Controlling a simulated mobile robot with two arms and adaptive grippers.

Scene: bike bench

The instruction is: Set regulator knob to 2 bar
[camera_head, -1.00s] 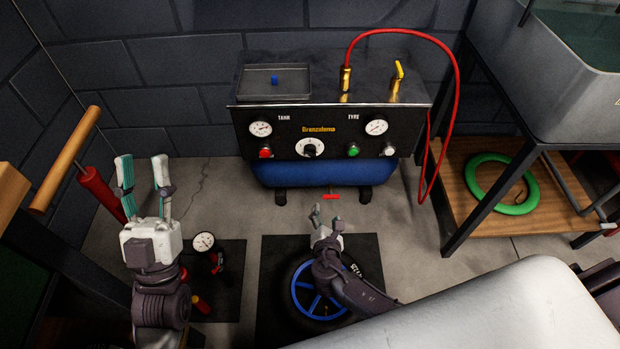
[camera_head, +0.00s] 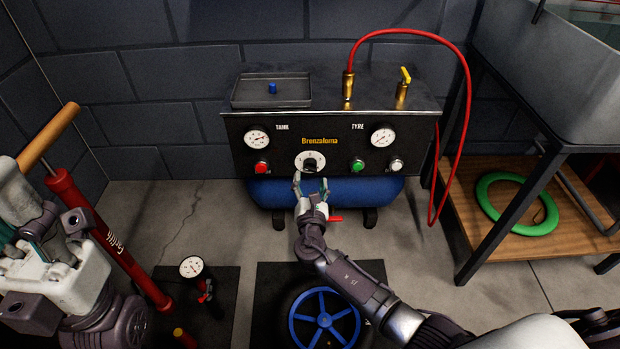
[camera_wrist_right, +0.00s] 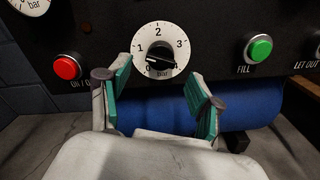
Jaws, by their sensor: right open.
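The regulator knob (camera_head: 310,161) is a black knob on a white round dial, low in the middle of the compressor's black front panel. In the right wrist view the knob (camera_wrist_right: 160,54) stands upright in the picture, with 1, 2, 3 and "bar" on its dial; its exact setting is hard to read. My right gripper (camera_head: 311,183) is just in front of and below the knob. In the wrist view its teal-padded fingers (camera_wrist_right: 160,95) are spread and empty, apart from the dial. My left gripper (camera_head: 40,232) is at the left edge, partly cut off; its jaw opening is unclear.
A red button (camera_head: 261,168) is left of the knob, a green one (camera_head: 357,165) and a white one (camera_head: 396,165) right. Gauges (camera_head: 257,138) sit above. A red hose (camera_head: 467,110) loops right. A red pump (camera_head: 110,240) stands near my left arm. A wheel (camera_head: 324,318) lies below.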

